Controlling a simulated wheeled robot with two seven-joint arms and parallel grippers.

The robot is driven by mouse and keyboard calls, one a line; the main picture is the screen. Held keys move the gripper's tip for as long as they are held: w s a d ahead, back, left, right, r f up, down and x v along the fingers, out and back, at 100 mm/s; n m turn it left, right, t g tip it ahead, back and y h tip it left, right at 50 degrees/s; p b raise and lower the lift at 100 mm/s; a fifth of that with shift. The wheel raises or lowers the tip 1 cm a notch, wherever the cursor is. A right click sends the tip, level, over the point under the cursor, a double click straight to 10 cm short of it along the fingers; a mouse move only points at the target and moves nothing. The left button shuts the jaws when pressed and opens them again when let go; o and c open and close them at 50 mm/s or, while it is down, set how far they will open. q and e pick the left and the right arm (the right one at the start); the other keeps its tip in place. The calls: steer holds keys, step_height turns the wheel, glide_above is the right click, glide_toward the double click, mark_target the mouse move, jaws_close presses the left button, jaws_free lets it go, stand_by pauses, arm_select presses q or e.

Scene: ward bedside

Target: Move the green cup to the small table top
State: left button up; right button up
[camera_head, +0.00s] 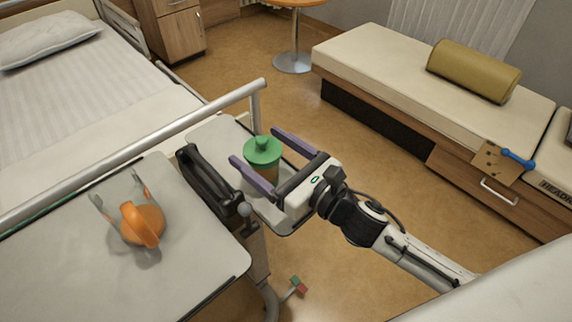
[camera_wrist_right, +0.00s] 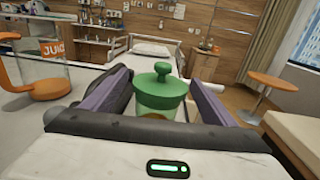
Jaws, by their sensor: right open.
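The green cup (camera_head: 263,150) has a green lid with a knob and a brownish lower part. It stands upright, seemingly on the small table top (camera_head: 216,132), a grey panel beside the larger table top. My right gripper (camera_head: 254,146) is open, with one purple finger on each side of the cup. In the right wrist view the cup (camera_wrist_right: 160,92) shows between the two fingers; contact with them cannot be told. The near finger hides part of the cup's base. My left gripper is not in view.
The larger table top (camera_head: 190,265) carries a clear jug with an orange handle (camera_head: 140,222). A black handle (camera_head: 208,180) stands between the two tops. The bed rail (camera_head: 150,140) runs close behind. A bench (camera_head: 400,80) with a bolster is at the right.

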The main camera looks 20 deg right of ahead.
steer(key=b+v, duration=0.1)
steer(key=v, duration=0.7)
steer(key=shift+s+d, duration=0.1)
steer(key=shift+s, duration=0.15)
